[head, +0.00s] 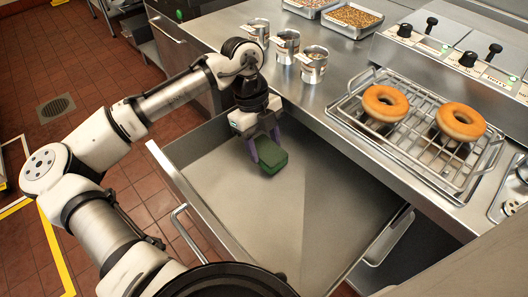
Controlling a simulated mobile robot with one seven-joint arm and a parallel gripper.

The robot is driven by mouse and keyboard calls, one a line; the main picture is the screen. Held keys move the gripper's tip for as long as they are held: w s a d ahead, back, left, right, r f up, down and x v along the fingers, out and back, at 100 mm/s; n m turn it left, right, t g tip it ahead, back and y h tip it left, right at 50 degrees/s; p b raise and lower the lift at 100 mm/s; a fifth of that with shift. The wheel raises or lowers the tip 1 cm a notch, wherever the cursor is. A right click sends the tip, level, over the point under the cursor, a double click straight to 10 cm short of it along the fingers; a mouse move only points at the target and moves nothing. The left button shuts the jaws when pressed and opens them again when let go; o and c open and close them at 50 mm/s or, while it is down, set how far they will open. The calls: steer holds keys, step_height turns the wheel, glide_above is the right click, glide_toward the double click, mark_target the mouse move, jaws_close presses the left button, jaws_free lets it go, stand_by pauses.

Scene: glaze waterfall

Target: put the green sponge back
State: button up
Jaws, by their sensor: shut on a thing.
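The green sponge (271,155) is between the purple fingers of my gripper (266,149), which is shut on it. My gripper points down over the back left part of an open, otherwise empty steel drawer (300,225). The sponge is inside the drawer's outline in the head view. I cannot tell whether it touches the drawer floor or hangs just above it.
Metal cups (314,64) stand on the steel counter (335,105) behind the drawer. A wire rack (425,150) with two doughnuts (385,103) is at the right. Trays of toppings (352,17) sit at the back. The drawer's middle and front are clear.

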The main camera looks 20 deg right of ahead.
mark_target(261, 145)
steer(key=shift+f, duration=1.65)
steer(key=shift+f, duration=0.1)
steer(key=o, duration=0.9)
steer(key=shift+o, duration=0.2)
steer(key=v, duration=1.2)
